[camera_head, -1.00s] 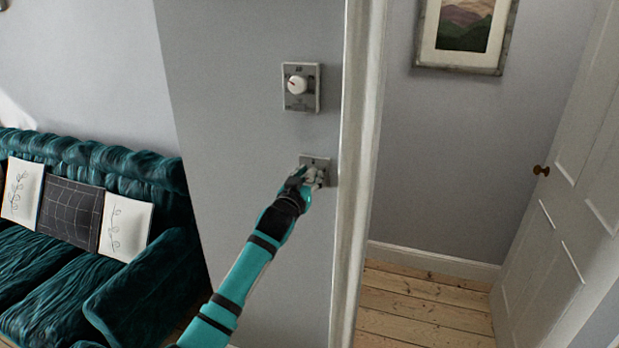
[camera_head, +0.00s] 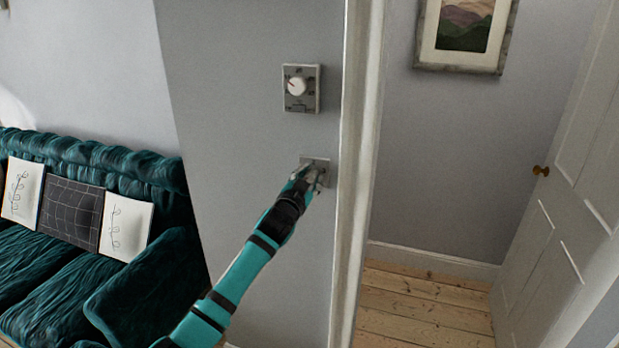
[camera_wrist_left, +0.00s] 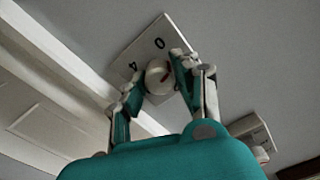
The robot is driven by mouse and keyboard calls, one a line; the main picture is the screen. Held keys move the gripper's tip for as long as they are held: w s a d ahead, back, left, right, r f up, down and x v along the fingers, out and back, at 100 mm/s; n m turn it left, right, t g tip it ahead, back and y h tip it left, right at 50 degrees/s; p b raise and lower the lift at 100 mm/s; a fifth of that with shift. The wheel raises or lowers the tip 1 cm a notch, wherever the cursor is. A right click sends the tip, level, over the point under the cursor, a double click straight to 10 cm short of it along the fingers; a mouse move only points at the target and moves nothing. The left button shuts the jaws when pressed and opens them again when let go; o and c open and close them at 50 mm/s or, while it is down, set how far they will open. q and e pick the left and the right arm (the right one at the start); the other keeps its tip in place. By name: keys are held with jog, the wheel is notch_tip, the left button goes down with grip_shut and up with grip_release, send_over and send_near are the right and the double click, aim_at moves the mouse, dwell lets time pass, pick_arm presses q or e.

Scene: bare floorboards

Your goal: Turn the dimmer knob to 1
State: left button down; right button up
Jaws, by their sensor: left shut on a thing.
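The dimmer is a grey wall plate (camera_head: 322,163) low on the narrow wall beside the door frame. In the left wrist view its plate (camera_wrist_left: 148,42) is tilted and bears the marks 0 and 4. My left gripper (camera_head: 314,176) is at the plate, shut on the knob with one finger on each side. In the head view the fingers hide most of the knob. My right gripper does not show.
A second grey box with a white dial (camera_head: 297,87) is on the wall above. A white door frame (camera_head: 357,150) stands close on the right. A teal sofa (camera_head: 150,285) is at lower left. A white door (camera_head: 560,190) is at far right.

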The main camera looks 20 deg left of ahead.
pick_arm(q)
jog(key=m, duration=0.3)
jog(key=shift+m+p, duration=0.4)
jog(key=shift+m, duration=1.4)
jog(key=c, duration=1)
grip_release()
jog(key=s, duration=1.2)
jog(key=shift+a, duration=0.2)
jog(key=shift+f, duration=0.1)
